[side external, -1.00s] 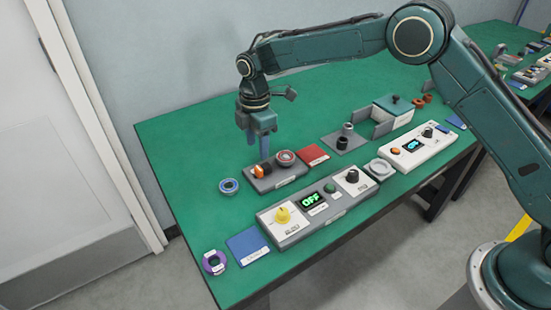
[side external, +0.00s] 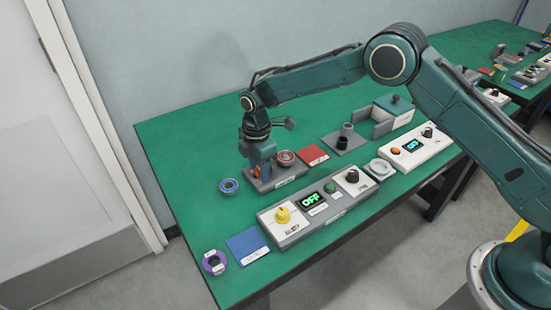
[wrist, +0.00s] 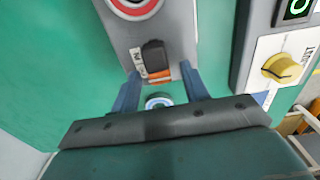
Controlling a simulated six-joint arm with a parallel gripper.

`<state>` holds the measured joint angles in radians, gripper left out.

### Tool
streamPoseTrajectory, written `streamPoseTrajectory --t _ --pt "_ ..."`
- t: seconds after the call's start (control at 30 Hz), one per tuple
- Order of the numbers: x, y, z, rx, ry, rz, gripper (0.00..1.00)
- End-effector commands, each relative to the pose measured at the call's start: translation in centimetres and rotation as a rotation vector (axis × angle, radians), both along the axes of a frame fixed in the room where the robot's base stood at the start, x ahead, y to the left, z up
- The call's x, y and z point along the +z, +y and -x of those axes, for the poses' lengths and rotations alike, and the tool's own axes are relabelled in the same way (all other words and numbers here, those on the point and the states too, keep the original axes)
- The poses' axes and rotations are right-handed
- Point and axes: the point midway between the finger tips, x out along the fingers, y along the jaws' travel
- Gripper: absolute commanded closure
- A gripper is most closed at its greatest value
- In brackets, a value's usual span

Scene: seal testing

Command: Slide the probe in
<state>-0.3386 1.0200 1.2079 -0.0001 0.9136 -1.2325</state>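A small black and orange piece, which looks like the probe (wrist: 153,55), stands on a grey base block (wrist: 180,30); I cannot tell how it is seated. My gripper (wrist: 160,76) is low over this block, with its two blue fingers on either side of the piece. Green and grey gaps show between the fingers and the piece, so the gripper is open. In the side external view my gripper (side external: 260,172) partly hides the piece. A round red-and-grey part (side external: 286,157) sits on the same grey block (side external: 290,181).
A blue ring (side external: 229,186) lies beside the block. A long control box (side external: 318,208) reading OFF stands in front. The back left table is clear.

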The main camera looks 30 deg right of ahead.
Motion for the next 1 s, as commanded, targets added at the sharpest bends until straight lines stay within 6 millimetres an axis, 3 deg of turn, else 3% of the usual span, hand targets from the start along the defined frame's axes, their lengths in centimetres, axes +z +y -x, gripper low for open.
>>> streamPoseTrajectory --t 0.03,0.23,0.43,0.63,0.9,0.93,1.0 --pt "0.0 0.0 0.0 0.000 0.000 0.000 0.62" --pt "0.0 0.0 0.0 0.000 0.000 0.000 1.00" --pt "0.0 -0.4 0.0 -0.001 0.001 0.000 1.00" --pt "0.0 -2.6 0.0 -0.002 0.002 0.001 1.00" --pt "0.0 -2.9 0.0 -0.005 0.002 0.003 1.00" --pt "0.0 -2.9 0.0 -0.005 0.003 0.003 0.71" --pt "0.0 -2.9 0.0 -0.005 0.002 0.003 0.57"
